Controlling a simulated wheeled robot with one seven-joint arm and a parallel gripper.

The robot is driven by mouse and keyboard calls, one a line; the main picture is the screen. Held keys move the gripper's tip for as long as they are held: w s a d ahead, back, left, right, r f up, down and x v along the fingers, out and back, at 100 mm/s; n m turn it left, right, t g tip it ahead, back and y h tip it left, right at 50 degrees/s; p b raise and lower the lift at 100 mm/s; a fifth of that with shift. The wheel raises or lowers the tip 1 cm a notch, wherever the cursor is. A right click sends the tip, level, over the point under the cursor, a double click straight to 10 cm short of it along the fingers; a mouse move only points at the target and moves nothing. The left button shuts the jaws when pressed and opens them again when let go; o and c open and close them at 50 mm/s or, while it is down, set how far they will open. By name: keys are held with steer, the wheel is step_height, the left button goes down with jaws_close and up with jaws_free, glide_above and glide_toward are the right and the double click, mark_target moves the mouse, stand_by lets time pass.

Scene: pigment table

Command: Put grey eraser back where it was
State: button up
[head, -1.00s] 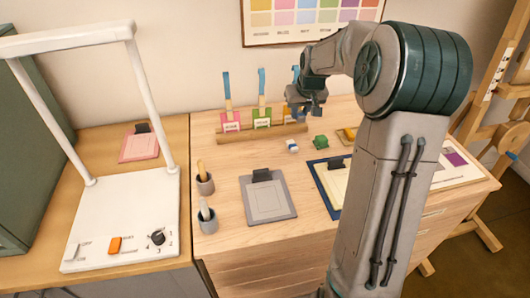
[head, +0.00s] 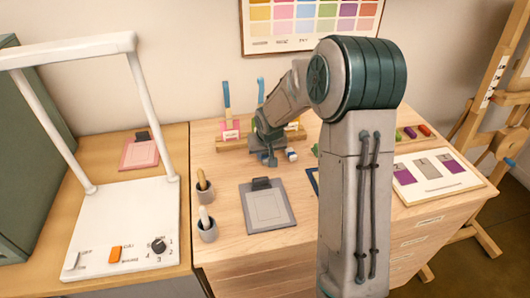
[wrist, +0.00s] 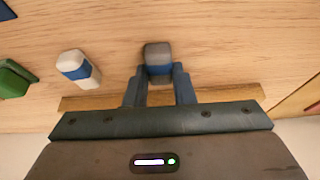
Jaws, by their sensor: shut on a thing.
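My gripper (head: 270,160) is low over the wooden table, in front of the brush rack. In the wrist view its two fingers (wrist: 159,84) are closed on the grey eraser (wrist: 158,50), a small block with a grey end and blue below. Whether the eraser touches the table I cannot tell. A white eraser with a blue sleeve (wrist: 78,69) lies to its left in the wrist view; in the head view this white eraser (head: 291,155) is just right of my gripper. In the head view the grey eraser cannot be made out.
A green object (wrist: 14,78) lies beyond the white eraser. The wooden rack (head: 231,145) holds brushes behind my gripper. A grey clipboard (head: 268,208) and two cups (head: 207,231) stand nearer. A white copy stand (head: 125,225) is at left. My arm hides the table's middle.

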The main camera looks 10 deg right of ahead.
steer(key=shift+f, duration=0.2)
steer(key=o, duration=0.9)
steer(key=shift+r, duration=0.1)
steer(key=shift+r, duration=0.1)
steer(key=shift+s+r, duration=0.15)
steer(key=shift+r, duration=0.4)
steer(key=v, duration=1)
steer(key=shift+g, duration=0.8)
steer(key=s+r, duration=0.1)
steer(key=s, duration=0.8)
steer(key=s+r, duration=0.1)
steer(key=s, duration=0.8)
steer(key=s+r, duration=0.1)
steer(key=s, duration=0.7)
steer(key=shift+s+r, duration=0.4)
